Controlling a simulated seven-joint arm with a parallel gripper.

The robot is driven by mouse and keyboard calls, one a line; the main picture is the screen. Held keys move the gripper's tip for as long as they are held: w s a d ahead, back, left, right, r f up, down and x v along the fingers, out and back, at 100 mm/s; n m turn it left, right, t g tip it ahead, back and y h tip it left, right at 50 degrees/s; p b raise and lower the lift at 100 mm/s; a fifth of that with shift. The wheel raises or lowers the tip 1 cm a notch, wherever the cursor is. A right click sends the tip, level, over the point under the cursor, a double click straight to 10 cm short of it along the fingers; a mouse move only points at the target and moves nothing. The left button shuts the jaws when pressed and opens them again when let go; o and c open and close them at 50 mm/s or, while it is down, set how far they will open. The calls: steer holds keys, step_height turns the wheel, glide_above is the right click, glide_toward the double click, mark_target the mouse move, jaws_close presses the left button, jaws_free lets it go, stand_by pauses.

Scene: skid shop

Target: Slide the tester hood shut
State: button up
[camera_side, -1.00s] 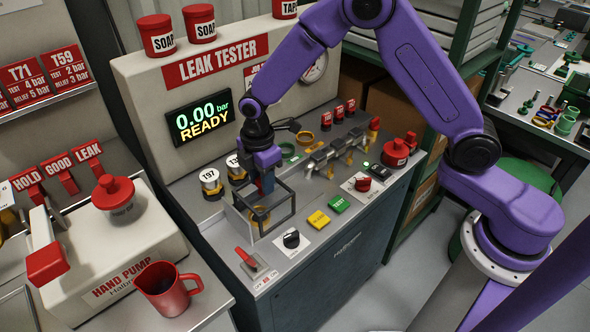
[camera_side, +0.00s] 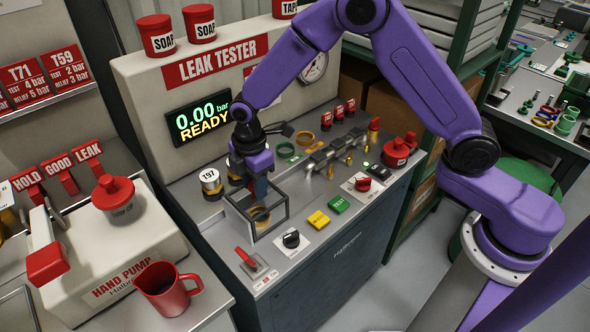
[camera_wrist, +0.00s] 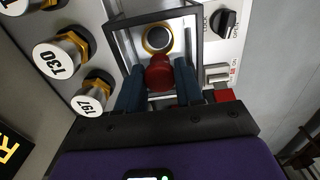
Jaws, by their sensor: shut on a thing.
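The tester hood (camera_side: 252,231) is a clear box with a dark frame on the tester's top at front left, and its frame also shows in the wrist view (camera_wrist: 152,17). A brass-ringed round seat (camera_wrist: 157,39) shows inside the frame; it also shows through the hood in the side view (camera_side: 260,215). My gripper (camera_side: 261,193) is at the hood's back edge, pointing down. In the wrist view its two blue fingers (camera_wrist: 159,85) are shut on the hood's red knob (camera_wrist: 158,71). The side view hides the knob behind the fingers.
A red lever (camera_side: 245,257), black knob (camera_side: 291,239) and yellow button (camera_side: 318,219) lie in front. The display (camera_side: 201,112) reads 0.00 bar READY.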

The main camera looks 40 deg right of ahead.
steer(key=o, duration=0.8)
steer(key=shift+a, duration=0.1)
steer(key=shift+o, duration=0.2)
steer(key=shift+r, duration=3.7)
steer(key=shift+s+r, duration=0.2)
steer(key=shift+s, duration=0.05)
steer(key=s+d+r+m, duration=0.1)
steer(key=s+d, duration=0.4)
steer(key=s, duration=0.5)
steer(key=s+d+r+m, duration=0.2)
steer(key=s+d, duration=0.3)
steer(key=s, duration=0.5)
steer(key=s+d+r+m, duration=0.2)
steer(key=s+d, duration=0.4)
steer(key=s, duration=0.4)
steer(key=shift+r, duration=0.65)
